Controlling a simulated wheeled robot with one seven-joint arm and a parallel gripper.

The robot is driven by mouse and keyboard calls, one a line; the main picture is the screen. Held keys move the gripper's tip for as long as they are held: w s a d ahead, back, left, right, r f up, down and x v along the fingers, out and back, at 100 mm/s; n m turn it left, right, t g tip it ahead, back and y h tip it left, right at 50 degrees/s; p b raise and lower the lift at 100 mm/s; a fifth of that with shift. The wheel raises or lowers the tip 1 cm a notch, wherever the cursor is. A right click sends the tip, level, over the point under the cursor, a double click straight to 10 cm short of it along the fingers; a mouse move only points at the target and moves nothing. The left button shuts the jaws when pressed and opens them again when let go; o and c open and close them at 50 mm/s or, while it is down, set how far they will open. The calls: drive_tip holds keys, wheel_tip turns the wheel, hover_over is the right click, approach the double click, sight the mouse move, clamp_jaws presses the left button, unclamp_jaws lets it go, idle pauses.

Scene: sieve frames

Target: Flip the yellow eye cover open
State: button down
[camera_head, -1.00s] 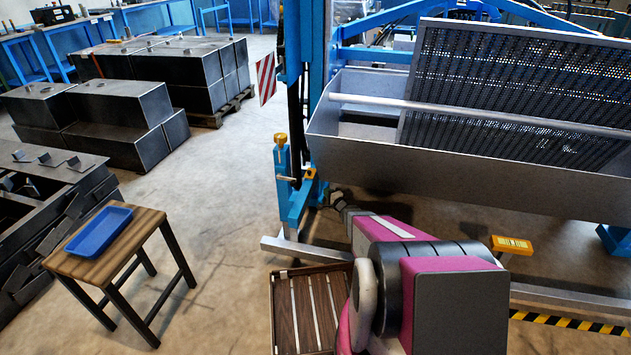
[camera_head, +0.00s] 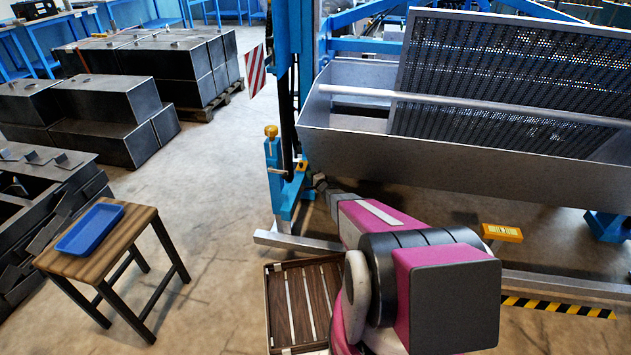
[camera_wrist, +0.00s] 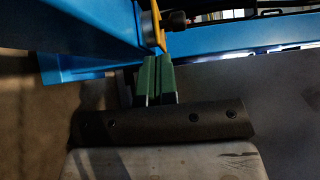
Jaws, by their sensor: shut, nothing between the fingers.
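A small yellow cover (camera_head: 302,166) sits low on the blue upright of the machine in the head view. In the wrist view the yellow cover (camera_wrist: 157,25) is a thin plate seen nearly edge-on beside the blue beam, with a dark round bolt just right of it. My gripper (camera_wrist: 157,62) has its green fingers together, shut and empty. The fingertips lie right by the cover's lower end; I cannot tell if they touch. In the head view my gripper (camera_head: 320,181) is small and dark, just right of and below the cover. What lies behind the cover is hidden.
A grey metal trough (camera_head: 430,165) with a perforated screen stands right of the upright. A blue post with a yellow knob (camera_head: 271,131) stands left. A slatted wooden crate (camera_head: 276,305) is on the floor. A stool (camera_head: 75,268) holds a blue tray (camera_head: 90,230). Floor between is clear.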

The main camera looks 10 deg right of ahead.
sight(300, 170)
drive_tip(key=shift+x, duration=0.75)
drive_tip(key=shift+a, duration=1.5)
drive_tip(key=shift+s, duration=0.1)
